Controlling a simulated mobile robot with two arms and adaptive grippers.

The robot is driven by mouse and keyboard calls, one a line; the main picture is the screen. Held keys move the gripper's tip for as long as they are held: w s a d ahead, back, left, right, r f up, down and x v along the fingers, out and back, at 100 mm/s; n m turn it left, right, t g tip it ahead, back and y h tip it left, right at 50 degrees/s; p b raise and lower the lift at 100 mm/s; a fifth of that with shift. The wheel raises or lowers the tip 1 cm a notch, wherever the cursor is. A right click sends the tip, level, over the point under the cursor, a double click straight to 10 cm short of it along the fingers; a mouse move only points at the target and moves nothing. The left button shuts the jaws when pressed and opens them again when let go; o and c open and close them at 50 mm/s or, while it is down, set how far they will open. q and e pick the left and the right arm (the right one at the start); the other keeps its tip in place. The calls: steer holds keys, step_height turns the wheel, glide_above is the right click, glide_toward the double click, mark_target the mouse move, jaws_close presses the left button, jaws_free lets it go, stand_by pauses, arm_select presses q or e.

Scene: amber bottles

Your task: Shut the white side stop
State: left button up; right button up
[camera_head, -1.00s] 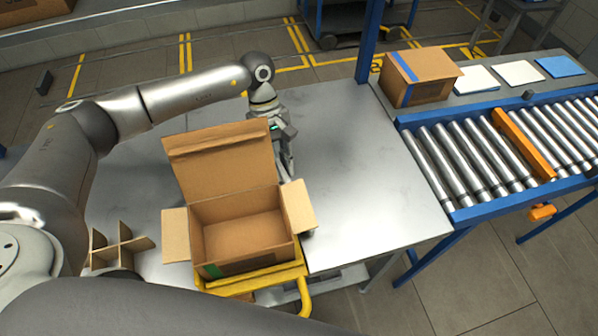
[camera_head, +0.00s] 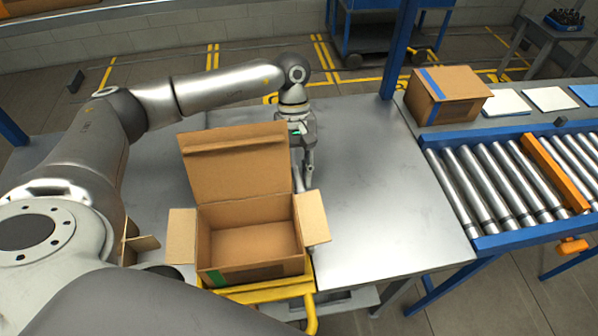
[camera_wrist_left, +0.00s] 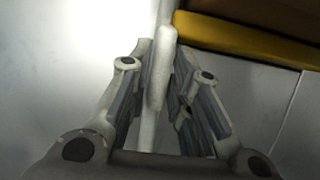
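The white side stop (camera_wrist_left: 163,62) shows in the left wrist view as a pale upright bar between my finger pads. In the head view a pale sliver of it (camera_head: 297,178) shows beside the open cardboard box (camera_head: 250,240). My left gripper (camera_wrist_left: 165,85) points down at the table right behind the box's right side, and it also shows in the head view (camera_head: 306,182). Its fingers are apart, one on each side of the bar; whether the pads touch it I cannot tell. My right gripper is out of view.
The box stands with flaps open on a yellow frame (camera_head: 265,290) at the front of the metal table (camera_head: 380,200). A cardboard divider (camera_head: 140,243) is mostly hidden by my arm. A roller conveyor (camera_head: 490,185) and a closed box (camera_head: 447,95) are at right.

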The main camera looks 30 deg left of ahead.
arm_select(q)
steer(key=o, duration=0.3)
steer(key=v, duration=0.7)
steer(key=shift+w+a+r, duration=0.1)
steer(key=shift+r, duration=0.1)
stand_by(0.5)
